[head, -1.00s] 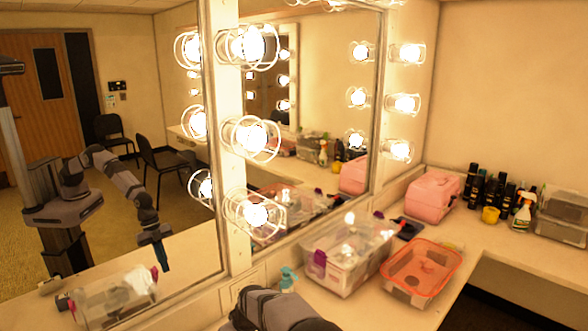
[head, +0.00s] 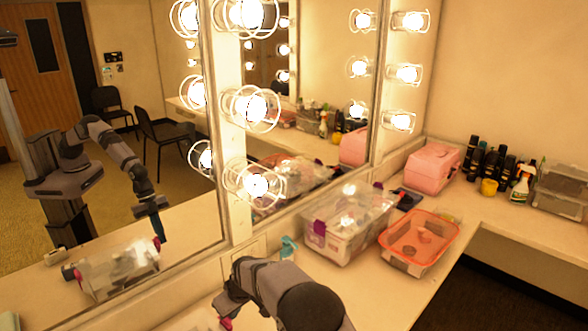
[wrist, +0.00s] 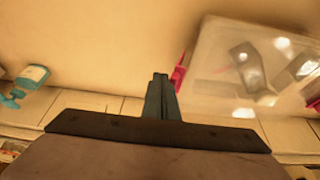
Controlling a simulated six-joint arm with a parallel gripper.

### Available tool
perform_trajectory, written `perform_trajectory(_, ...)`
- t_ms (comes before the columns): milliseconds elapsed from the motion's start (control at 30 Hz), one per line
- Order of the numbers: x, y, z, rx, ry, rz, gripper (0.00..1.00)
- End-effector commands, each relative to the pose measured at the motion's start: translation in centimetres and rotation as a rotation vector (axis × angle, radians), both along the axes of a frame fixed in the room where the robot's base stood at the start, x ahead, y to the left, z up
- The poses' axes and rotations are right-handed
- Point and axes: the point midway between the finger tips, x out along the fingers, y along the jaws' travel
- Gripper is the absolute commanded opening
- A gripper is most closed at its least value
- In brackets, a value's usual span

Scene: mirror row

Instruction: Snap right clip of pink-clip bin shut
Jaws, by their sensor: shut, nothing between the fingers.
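The pink-clip bin (wrist: 235,60) is clear, with a see-through lid and grey shapes inside, at the right of the wrist view. One pink clip (wrist: 179,74) shows at its left edge, tilted; I cannot tell if it is fully latched. My gripper (wrist: 158,80) is shut and empty, its tips just left of that clip; contact is unclear. In the head view my arm hides most of the bin, and a bit of pink clip (head: 226,323) shows at the bottom. The mirror shows the bin's reflection (head: 120,270) with a pink clip at each end and my gripper beside one.
A purple-clip bin (head: 340,240) and an orange-rimmed container (head: 420,240) stand farther along the counter. A teal spray bottle (wrist: 30,80) stands near the wall. A pink case (head: 432,167) and several dark bottles stand at the back. The mirror borders the counter on the left.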

Motion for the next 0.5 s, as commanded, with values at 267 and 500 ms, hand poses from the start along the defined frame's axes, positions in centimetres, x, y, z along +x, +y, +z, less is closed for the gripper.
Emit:
perform_trajectory(267,-0.7,0.65,0.24,-0.001,0.001,0.002,0.0)
perform_trajectory(500,-0.72,0.67,0.46,0.0,0.0,0.001,0.0)
